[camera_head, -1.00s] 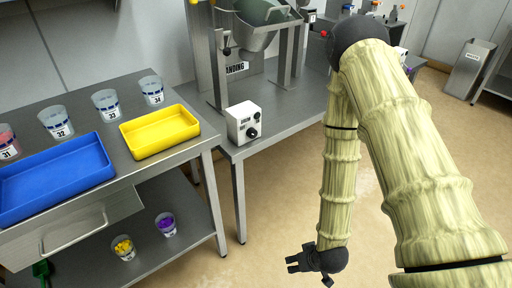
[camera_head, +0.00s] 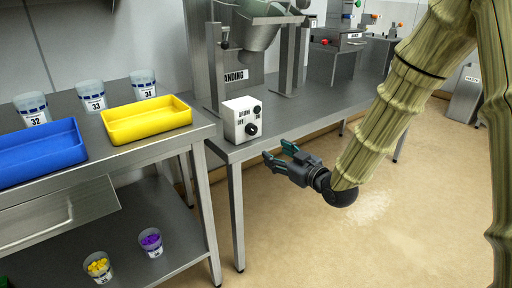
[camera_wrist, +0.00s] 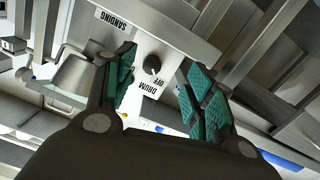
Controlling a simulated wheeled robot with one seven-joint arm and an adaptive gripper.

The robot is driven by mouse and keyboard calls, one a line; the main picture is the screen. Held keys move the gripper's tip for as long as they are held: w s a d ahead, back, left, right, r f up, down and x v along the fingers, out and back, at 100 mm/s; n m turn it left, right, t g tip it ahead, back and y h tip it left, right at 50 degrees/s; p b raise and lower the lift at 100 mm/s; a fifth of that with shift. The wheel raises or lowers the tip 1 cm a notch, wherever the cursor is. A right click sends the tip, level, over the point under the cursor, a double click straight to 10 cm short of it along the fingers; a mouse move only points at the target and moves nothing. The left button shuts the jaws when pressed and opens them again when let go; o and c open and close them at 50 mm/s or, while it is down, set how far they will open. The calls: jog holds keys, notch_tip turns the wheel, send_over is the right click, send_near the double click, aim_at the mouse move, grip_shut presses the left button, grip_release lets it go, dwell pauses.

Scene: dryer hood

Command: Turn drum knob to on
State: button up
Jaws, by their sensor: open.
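The drum control box (camera_head: 242,119) is a small white box at the front of the middle steel table, marked "DRUM", "OFF" and "ON". Its black drum knob (camera_head: 251,129) sits low on the front face, with a smaller dark part above it. My gripper (camera_head: 276,155) is open and empty, in front of and a little below the box, apart from it. In the wrist view the knob (camera_wrist: 152,65) shows upside down between the two green-padded fingers, with "OFF" and "DRUM" beside it. The knob's exact pointing direction is hard to tell.
A steel drum (camera_head: 261,32) on a stand rises behind the box. A yellow tray (camera_head: 147,119), a blue tray (camera_head: 40,157) and numbered cups stand on the left table (camera_head: 100,150). The floor right of the tables is open.

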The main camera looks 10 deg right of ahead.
aim_at(254, 131)
jog(key=shift+n+t+y, duration=0.3)
jog(key=shift+n+y, duration=0.2)
jog(key=r+b+x, duration=0.1)
jog(key=x, duration=0.2)
jog(key=b+x, duration=0.1)
jog(key=x, duration=0.3)
jog(key=r+b+x, duration=0.1)
jog(key=x, duration=0.3)
jog(key=shift+w+r, duration=0.2)
jog(key=shift+r, duration=0.1)
jog(key=c, duration=1)
